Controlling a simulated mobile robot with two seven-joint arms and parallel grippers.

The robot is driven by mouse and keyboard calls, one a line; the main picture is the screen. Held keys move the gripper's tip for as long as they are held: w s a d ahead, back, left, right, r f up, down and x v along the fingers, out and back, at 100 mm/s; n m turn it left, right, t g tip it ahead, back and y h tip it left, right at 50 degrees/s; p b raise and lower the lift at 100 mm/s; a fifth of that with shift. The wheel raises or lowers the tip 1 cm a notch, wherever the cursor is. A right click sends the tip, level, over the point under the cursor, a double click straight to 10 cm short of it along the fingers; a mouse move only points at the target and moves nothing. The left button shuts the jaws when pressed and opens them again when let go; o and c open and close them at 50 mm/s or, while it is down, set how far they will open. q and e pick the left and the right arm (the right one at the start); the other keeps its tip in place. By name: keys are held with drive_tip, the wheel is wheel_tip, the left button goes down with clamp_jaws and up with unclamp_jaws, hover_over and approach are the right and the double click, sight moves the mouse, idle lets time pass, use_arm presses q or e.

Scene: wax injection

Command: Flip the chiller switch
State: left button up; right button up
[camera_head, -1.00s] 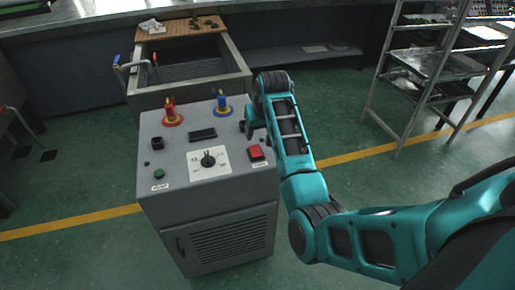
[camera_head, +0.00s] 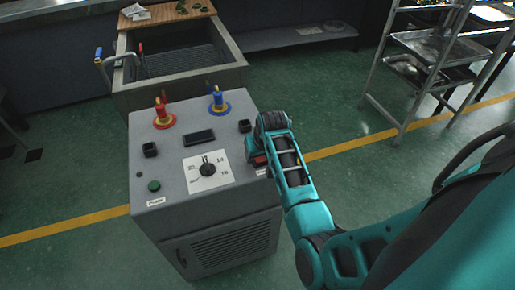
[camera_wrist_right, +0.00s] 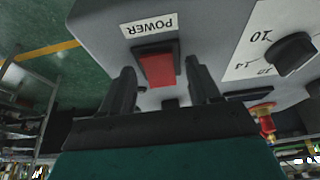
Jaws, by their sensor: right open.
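The chiller (camera_head: 235,205) is a grey box with a control panel on top. Its red rocker switch (camera_wrist_right: 158,68) sits in a black frame beside a label reading POWER, upside down in the right wrist view. In the head view the switch (camera_head: 260,160) is partly hidden by my right arm. My right gripper (camera_wrist_right: 163,88) is open, with one dark finger on each side of the switch in the picture. I cannot tell whether the fingers touch the panel. My left gripper is not in view.
The panel also has a black dial (camera_head: 208,170), a green button (camera_head: 154,186), a red valve (camera_head: 162,115) and a blue valve (camera_head: 218,101). A sink (camera_head: 180,75) stands behind. A metal rack (camera_head: 425,60) stands at right. Green floor is open between rack and chiller.

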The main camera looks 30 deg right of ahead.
drive_tip(key=shift+c, duration=0.3)
drive_tip(key=c, duration=1)
drive_tip(key=shift+w+d+r+g, duration=0.15)
drive_tip(key=shift+w+g, duration=0.25)
drive_tip(key=shift+g, duration=0.5)
drive_tip(key=shift+w+g+y, duration=0.2)
drive_tip(key=shift+g+y, duration=0.3)
drive_tip(key=shift+g, duration=0.7)
drive_tip(key=o, duration=1.1)
drive_tip(key=shift+c, duration=0.2)
wheel_tip(320, 180, up, 13)
